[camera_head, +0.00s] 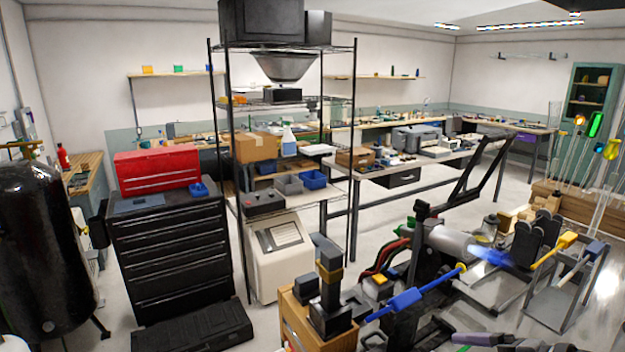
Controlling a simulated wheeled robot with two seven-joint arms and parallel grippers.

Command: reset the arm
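Neither of my grippers can be made out in the head view. A rod with a blue grip (407,298) lies slanted at the lower middle, its far end near the torch flame.
A burner bench with a blue flame (490,257) fills the lower right. A wooden block stand (305,318) is left of it. A black tool chest (175,250), a wire shelf rack (285,187) and a dark tank (42,240) stand left. Floor shows clear between the rack and benches.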

